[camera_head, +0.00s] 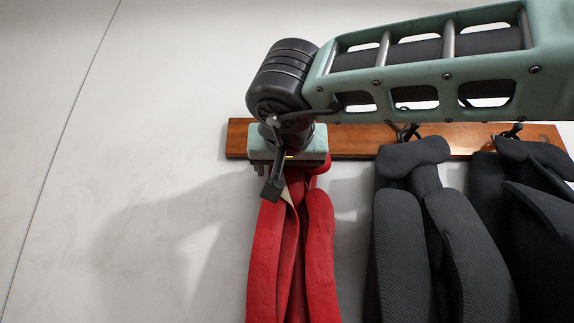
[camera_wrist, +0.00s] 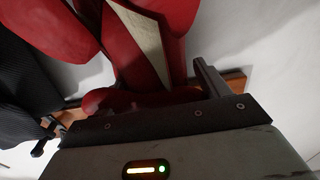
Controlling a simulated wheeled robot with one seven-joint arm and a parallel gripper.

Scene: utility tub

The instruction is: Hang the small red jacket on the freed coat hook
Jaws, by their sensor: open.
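The small red jacket (camera_head: 265,260) hangs down against the wall below the left end of the wooden coat rail (camera_head: 350,142). It also fills the upper middle of the wrist view (camera_wrist: 184,22), with a cream strip along its front. My gripper (camera_head: 292,180) is at the top of the jacket, in front of the rail's left end. Its jaws are open, with one dark finger on the near left side of the red cloth. One finger also shows right of the cloth in the wrist view. The hook behind my gripper is hidden, so I cannot tell whether the jacket's top is on it.
Two dark garments, one in the middle (camera_head: 395,235) and one at the right (camera_head: 492,200), hang from black hooks (camera_head: 405,132) on the rail. My arm crosses above the rail. The pale wall (camera_head: 110,120) left of the jacket is clear.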

